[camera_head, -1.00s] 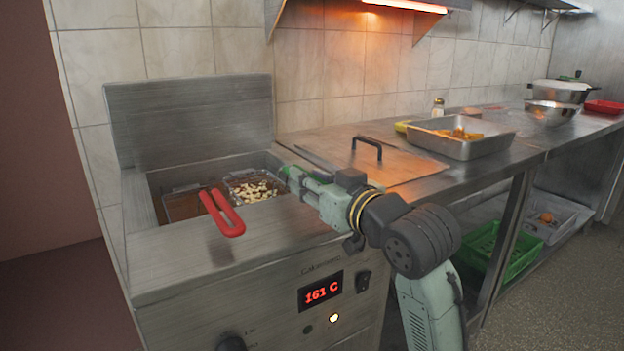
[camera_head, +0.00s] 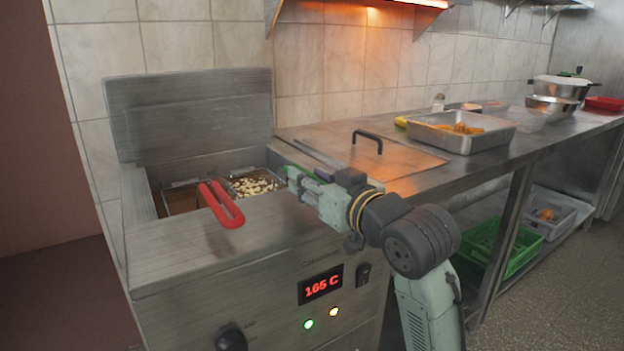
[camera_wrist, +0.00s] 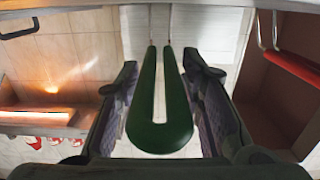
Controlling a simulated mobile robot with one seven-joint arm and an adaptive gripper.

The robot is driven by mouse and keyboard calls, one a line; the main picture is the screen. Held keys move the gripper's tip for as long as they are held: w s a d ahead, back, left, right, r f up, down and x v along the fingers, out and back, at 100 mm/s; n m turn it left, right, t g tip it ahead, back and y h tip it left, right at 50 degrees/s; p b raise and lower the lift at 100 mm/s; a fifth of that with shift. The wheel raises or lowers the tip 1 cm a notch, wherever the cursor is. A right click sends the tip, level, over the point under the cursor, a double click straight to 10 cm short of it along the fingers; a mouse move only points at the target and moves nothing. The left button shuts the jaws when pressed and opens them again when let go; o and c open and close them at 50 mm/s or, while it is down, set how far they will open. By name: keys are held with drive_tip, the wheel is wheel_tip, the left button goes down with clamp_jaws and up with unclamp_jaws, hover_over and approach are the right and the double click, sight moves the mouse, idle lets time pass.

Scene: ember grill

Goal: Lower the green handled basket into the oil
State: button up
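The green handle (camera_wrist: 160,125) is a long U-shaped loop running between the two fingers of my gripper (camera_wrist: 160,62) in the wrist view. Thin gaps show between the handle and both fingers, so my gripper looks open around it. In the head view my gripper (camera_head: 297,180) is at the fryer's right front edge, and only a little of the green handle shows. The green handled basket (camera_head: 252,186) holds pale food pieces and sits in the right part of the fryer well. Its bottom and the oil level around it are hidden.
A second basket with a red handle (camera_head: 222,205) stands on the left; that handle also shows in the wrist view (camera_wrist: 292,67). The fryer display (camera_head: 320,287) reads 165 C. A lid with a black handle (camera_head: 367,143) and a steel tray (camera_head: 462,140) lie on the counter to the right.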

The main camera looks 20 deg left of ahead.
drive_tip(key=o, duration=0.3)
drive_tip(key=shift+f, duration=0.1)
